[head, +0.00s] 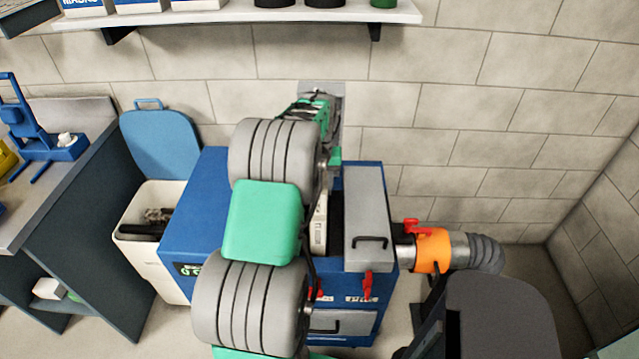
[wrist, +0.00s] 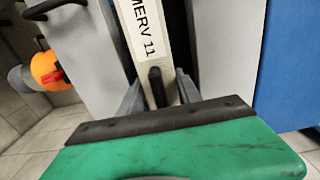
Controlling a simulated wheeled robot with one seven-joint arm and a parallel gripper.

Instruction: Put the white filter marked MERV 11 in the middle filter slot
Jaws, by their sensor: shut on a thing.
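The white filter (wrist: 146,38), with MERV 11 in black letters on its edge, is upright in the wrist view. My gripper (wrist: 158,88) is shut on its near end, one dark finger on each side. The filter's edge also shows in the head view (head: 319,232), beside my arm at the opening of the blue cabinet (head: 196,238). In the wrist view it stands between two grey panels, with a dark gap on its right. My arm hides most of the opening in the head view, so I cannot tell which slot it lines up with or how deep it is.
A grey cover (head: 367,195) with a black handle is right of the filter. Red latches (head: 367,286) are on the cabinet front. An orange collar (head: 434,251) and grey hose are at right. A white bin (head: 150,255) stands left, and a shelf (head: 240,15) hangs above.

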